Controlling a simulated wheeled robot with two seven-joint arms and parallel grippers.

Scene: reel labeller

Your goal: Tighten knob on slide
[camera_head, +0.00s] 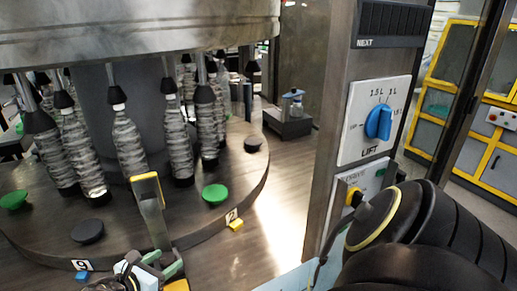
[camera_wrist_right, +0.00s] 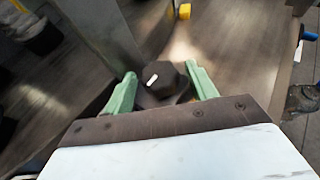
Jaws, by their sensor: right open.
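A dark faceted knob (camera_wrist_right: 165,82) with a white mark on top is in the middle of the right wrist view. My right gripper (camera_wrist_right: 162,74) is open, with one green finger on each side of the knob. I cannot tell whether either finger touches it. In the head view my right gripper (camera_head: 160,264) is low, at the foot of a grey upright slide post (camera_head: 152,215) with a yellow top. The knob cannot be made out clearly there. My left gripper is not in view.
A round table (camera_head: 235,190) carries several clear bottles (camera_head: 128,145) under a large metal drum (camera_head: 140,25). Green and black discs lie on the table. A control column (camera_head: 340,110) with a blue lift dial (camera_head: 379,122) stands at right, close to my right arm. Yellow-framed cabinets (camera_head: 445,100) are behind.

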